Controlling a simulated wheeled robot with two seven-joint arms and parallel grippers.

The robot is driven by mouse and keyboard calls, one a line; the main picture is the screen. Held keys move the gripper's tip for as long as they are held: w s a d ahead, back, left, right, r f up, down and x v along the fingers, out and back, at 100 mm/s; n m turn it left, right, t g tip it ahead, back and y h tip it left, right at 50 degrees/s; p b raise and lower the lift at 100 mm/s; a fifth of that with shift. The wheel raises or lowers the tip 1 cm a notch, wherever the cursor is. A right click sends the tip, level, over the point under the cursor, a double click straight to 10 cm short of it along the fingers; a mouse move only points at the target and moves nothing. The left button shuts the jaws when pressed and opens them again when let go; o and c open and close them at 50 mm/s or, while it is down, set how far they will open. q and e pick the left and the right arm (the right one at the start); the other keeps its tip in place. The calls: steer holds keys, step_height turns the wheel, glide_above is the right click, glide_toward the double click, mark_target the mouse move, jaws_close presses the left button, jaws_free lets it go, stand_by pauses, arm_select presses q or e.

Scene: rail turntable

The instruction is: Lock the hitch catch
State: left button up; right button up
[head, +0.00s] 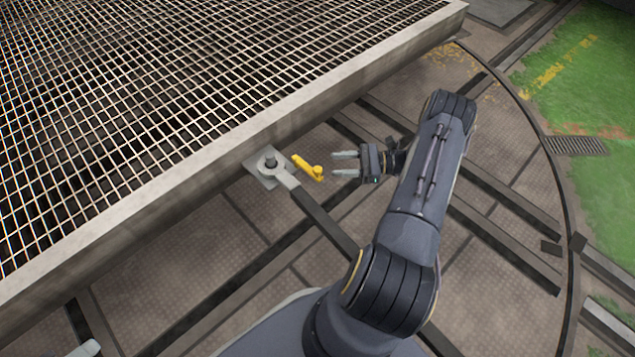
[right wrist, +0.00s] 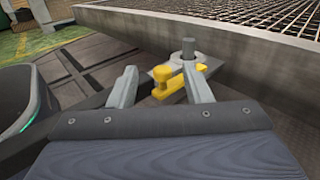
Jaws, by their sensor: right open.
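The yellow hitch catch (head: 307,167) is a short lever with a raised knob at its end, beside the grey hitch pin (head: 270,162) and the eye of the tow bar (head: 318,216). My right gripper (head: 333,164) is open and empty, its fingertips just right of the catch's knob. In the right wrist view the catch (right wrist: 172,87) shows between and beyond my two fingers (right wrist: 160,85), with the pin (right wrist: 189,49) behind it. I cannot tell whether the fingers touch the catch.
The mesh-topped platform (head: 225,143) with a thick metal rim fills the upper left, close above the catch. Rails (head: 500,200) cross the plated floor below. A curved rail and green ground (head: 590,90) lie to the right.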

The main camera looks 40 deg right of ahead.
mark_target(317, 169)
steer(key=shift+m+t, duration=0.4)
steer(key=w+a+f, duration=0.1)
steer(key=w+a+b, duration=0.1)
steer(key=w+a, duration=0.1)
steer(key=w+a+f, duration=0.1)
steer(key=a, duration=0.1)
steer(key=shift+w+a+f+b, duration=0.2)
steer(key=shift+f+b, duration=0.1)
steer(key=shift+b, duration=0.1)
arm_select(q)
step_height(317, 169, down, 2)
steer(key=shift+f, duration=0.25)
arm_select(e)
jaws_close()
